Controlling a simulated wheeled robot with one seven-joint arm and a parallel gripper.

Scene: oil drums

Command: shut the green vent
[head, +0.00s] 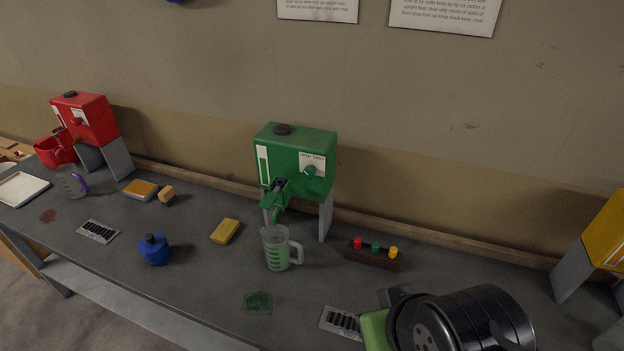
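The green drum (295,155) stands on a grey stand at the back of the bench. Its front has a round green knob (310,171) on a white lettered plate; the lettering is too small to read surely. A green tap (277,195) with a dark handle sticks out in front. A clear jug (277,250) stands under the tap, with green showing inside. My arm fills the bottom right, well apart from the drum. My gripper (395,296) shows only as a dark part there; its fingers cannot be made out.
A rack with red, green and yellow caps (373,254) stands right of the jug. A yellow sponge (225,231) and a blue bottle (155,249) lie left. The red drum (85,120) and yellow drum (606,235) stand at either side. A green spill (257,302) lies in front.

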